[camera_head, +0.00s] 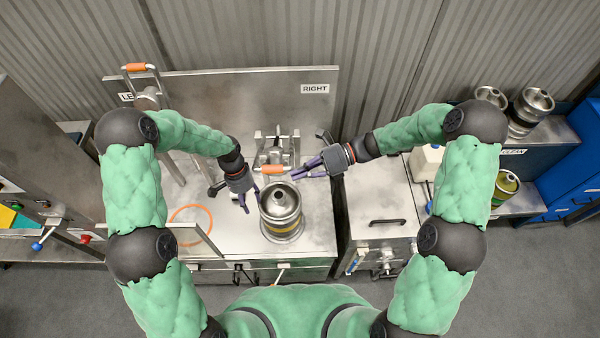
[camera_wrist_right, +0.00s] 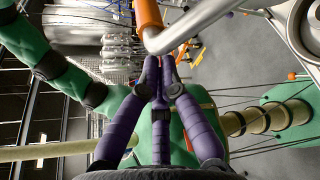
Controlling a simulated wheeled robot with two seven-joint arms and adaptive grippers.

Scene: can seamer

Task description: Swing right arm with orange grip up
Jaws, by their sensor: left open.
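The right arm's orange grip (camera_head: 273,169) is low, on a metal bar frame in front of the RIGHT sign (camera_head: 315,88). My right gripper (camera_head: 301,169) is just right of it, purple fingers pointing at it. In the right wrist view the orange grip (camera_wrist_right: 148,18) and its bent metal bar lie just beyond the fingertips (camera_wrist_right: 161,68). The fingertips are close together; I cannot tell whether they touch the bar. My left gripper (camera_head: 246,201) is open and empty, left of the steel keg (camera_head: 281,205).
Another orange grip (camera_head: 138,67) is raised at the left, by a partly hidden sign. An orange ring (camera_head: 190,226) lies on the steel worktop (camera_head: 226,244). A metal cabinet (camera_head: 378,200) stands to the right. Several kegs (camera_head: 532,104) are at the far right.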

